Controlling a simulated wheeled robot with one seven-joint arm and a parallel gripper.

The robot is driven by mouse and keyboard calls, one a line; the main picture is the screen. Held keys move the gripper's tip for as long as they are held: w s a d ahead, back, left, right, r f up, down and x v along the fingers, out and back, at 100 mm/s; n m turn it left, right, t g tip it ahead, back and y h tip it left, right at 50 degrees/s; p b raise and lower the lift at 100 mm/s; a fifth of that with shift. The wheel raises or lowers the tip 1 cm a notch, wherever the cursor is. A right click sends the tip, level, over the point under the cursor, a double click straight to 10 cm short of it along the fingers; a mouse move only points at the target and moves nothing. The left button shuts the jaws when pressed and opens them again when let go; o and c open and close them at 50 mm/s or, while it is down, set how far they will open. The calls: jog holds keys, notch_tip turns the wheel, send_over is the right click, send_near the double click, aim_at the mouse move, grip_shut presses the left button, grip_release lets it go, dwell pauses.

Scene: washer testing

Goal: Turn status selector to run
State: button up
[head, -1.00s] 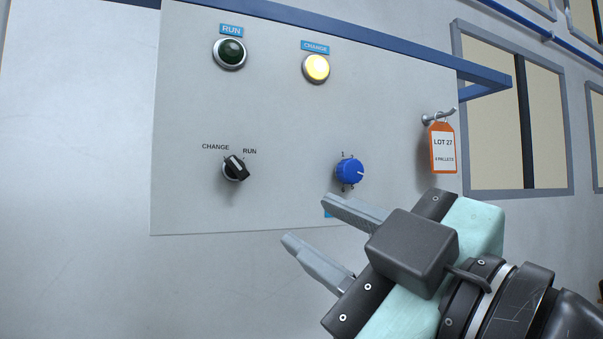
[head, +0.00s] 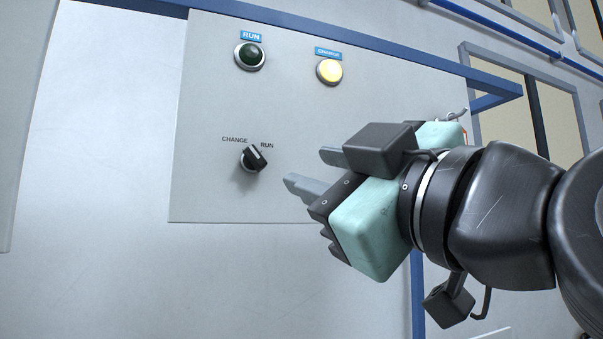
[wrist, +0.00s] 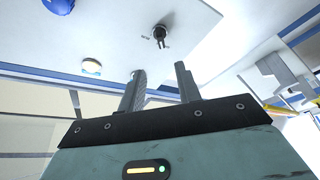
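The status selector (head: 255,158) is a black knob on the grey panel, below the words CHANGE and RUN. Its bar slants from upper left to lower right, with the upper end towards CHANGE. It also shows in the wrist view (wrist: 160,34), beyond the fingertips. My gripper (head: 308,168) is open and empty, right of the selector and apart from it. In the wrist view its two fingers (wrist: 160,70) point towards the panel, with a gap between them.
The yellow CHANGE lamp (head: 329,71) looks lit; the green RUN lamp (head: 249,56) is dark. A blue knob (wrist: 58,5) shows in the wrist view but is hidden behind my gripper in the head view. A blue rail (head: 420,60) runs above the panel (head: 210,195).

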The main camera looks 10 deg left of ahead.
aim_at(257, 157)
jog(key=x, duration=1.2)
jog(key=shift+a+r, duration=0.1)
jog(key=shift+a, duration=0.05)
jog(key=shift+w+a+r+p, duration=0.1)
jog(key=shift+w+a+p, duration=0.35)
grip_shut()
